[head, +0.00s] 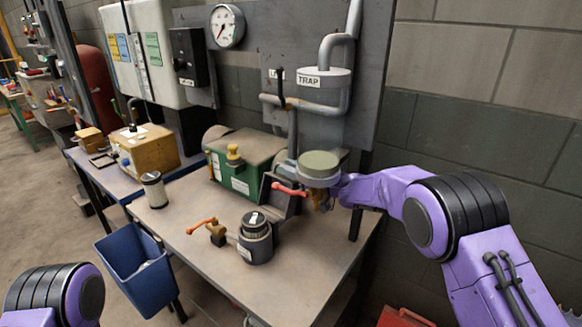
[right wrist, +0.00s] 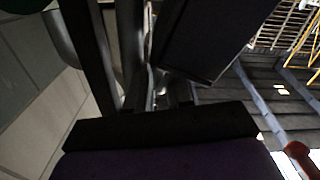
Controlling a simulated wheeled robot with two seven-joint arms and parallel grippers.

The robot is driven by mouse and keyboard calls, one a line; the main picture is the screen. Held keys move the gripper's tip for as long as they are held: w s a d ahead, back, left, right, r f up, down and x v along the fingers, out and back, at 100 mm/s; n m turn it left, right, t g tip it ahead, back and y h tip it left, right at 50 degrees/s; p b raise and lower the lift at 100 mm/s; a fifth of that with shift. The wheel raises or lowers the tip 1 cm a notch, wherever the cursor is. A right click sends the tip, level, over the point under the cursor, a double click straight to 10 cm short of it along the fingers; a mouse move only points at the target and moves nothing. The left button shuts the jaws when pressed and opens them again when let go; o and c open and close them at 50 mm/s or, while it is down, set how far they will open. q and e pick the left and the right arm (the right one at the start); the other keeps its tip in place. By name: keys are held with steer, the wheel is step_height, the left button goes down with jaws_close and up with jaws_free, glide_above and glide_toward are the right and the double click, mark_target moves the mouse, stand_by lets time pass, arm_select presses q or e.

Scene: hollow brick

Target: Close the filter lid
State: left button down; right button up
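A round grey housing with a flat green top (head: 319,164) stands at the table's back right edge, below the pipework. A dark, tilted, box-like panel (head: 283,194) is just left of it, with a red lever in front. I cannot tell which of these is the filter lid. My right gripper (right wrist: 167,92) is beside the housing; in the head view my purple wrist reaches it from the right and the fingertips are hidden. In the right wrist view a dark slab (right wrist: 212,38) is close above the fingers, contact unclear. My left gripper is out of view.
The grey worktable (head: 200,236) holds a black-topped cylinder (head: 255,240) with an orange-handled valve, a green box (head: 245,160) and a small jar (head: 154,190). A blue bin (head: 140,270) stands at the front left. The table's front right is clear.

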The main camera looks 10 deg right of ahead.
steer(key=shift+c, duration=0.3)
jaws_close()
stand_by(1.0)
